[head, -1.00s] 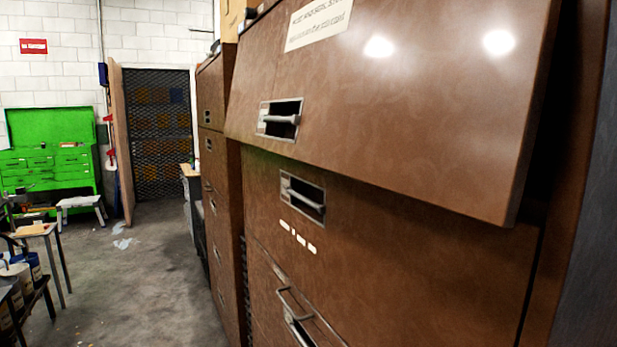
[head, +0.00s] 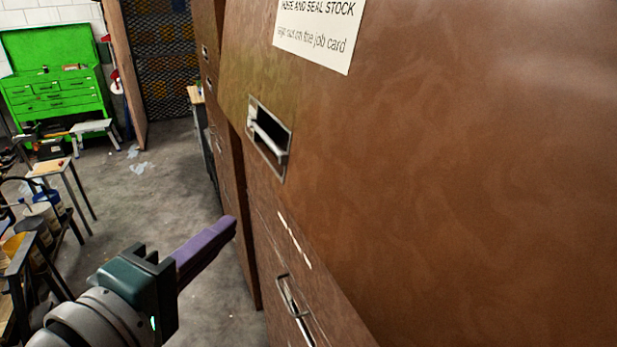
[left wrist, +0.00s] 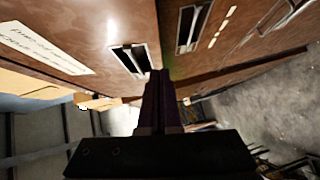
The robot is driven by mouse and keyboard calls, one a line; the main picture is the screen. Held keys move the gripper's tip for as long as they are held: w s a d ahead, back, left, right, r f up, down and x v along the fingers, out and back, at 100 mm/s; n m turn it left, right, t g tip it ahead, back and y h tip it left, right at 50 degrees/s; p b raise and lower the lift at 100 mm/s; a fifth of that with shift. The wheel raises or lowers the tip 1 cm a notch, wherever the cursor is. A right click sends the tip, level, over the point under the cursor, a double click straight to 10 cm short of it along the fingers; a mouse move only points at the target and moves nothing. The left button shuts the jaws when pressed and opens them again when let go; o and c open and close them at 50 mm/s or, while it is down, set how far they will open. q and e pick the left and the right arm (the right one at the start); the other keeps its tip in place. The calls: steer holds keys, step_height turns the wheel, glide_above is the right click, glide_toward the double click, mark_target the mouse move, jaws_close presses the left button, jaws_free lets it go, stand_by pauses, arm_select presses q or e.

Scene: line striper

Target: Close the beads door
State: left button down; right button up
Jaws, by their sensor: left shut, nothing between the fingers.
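A brown cabinet door (head: 430,170) with a recessed handle (head: 268,140) fills the right of the head view. In the earlier head view it is tilted outward, its lower edge standing off the front below. Its sign (head: 318,28) reads partly "AND SEAL STOCK"; no word "beads" is legible. My left gripper (head: 228,228) is shut and empty, its purple fingers left of the cabinet front. In the left wrist view, the fingertips (left wrist: 158,78) point toward the door's handle (left wrist: 130,60); contact cannot be told. My right gripper is not in view.
Below is another front with a handle (head: 293,305) and small white marks (head: 295,240). Another brown cabinet (head: 225,150) stands beyond. At left are a green tool chest (head: 55,95) and a small table (head: 50,167). Grey floor (head: 165,195) is open between.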

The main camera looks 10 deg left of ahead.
mark_target(297, 217)
arm_select(q)
steer(key=w+d+f, duration=0.1)
steer(key=w+d, duration=0.3)
steer(key=w, duration=0.2)
steer(key=shift+f+b, duration=0.2)
steer(key=shift+b, duration=0.1)
steer(key=w+d+b, duration=0.1)
steer(key=b, duration=0.1)
steer(key=d+f+b, duration=0.1)
steer(key=b, duration=0.1)
steer(key=shift+w+d+f+n+t+b, duration=0.2)
steer(key=shift+w+f+n+t+b, duration=0.1)
steer(key=shift+w+n+b, duration=0.1)
steer(key=shift+w+d+r, duration=0.1)
steer(key=shift+d, duration=0.15)
steer(key=shift+r, duration=0.2)
